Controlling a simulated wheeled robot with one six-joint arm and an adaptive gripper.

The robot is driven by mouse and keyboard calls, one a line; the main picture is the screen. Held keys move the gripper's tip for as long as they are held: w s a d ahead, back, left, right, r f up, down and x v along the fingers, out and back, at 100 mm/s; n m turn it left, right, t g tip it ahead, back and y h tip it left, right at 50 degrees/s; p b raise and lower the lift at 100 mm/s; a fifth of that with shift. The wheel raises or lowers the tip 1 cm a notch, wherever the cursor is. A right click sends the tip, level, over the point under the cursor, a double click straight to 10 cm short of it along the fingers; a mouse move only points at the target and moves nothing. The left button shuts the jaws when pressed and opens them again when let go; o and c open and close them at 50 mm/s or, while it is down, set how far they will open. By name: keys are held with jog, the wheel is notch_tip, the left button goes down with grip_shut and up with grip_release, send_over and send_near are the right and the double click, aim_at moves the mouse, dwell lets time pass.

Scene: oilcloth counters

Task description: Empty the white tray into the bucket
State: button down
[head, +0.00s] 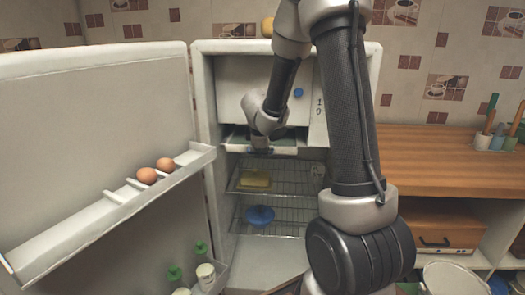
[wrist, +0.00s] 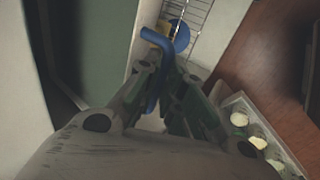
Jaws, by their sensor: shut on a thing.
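The white tray (head: 236,145) sits under the freezer box inside the open fridge, and its pale wall (wrist: 108,35) shows at the left of the wrist view. A grey-green surface lies behind that wall; I cannot tell what it is. My gripper (head: 262,148) is at the tray's front. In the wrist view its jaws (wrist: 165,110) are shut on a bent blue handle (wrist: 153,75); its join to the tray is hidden. A round pale vessel (head: 455,280), perhaps the bucket, stands at the lower right, cut off by the picture edge.
The fridge door (head: 90,120) stands open at left, with two eggs (head: 156,170) on its rack and bottles and jars (head: 205,272) lower down. Wire shelves below the tray hold a yellow block (head: 256,180) and a blue bowl (head: 260,215). A wooden counter (head: 430,160) is at right.

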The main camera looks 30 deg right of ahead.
jog(key=shift+s, duration=0.1)
jog(key=c, duration=1.5)
grip_release()
jog(key=shift+o, duration=0.2)
jog(key=v, duration=1.2)
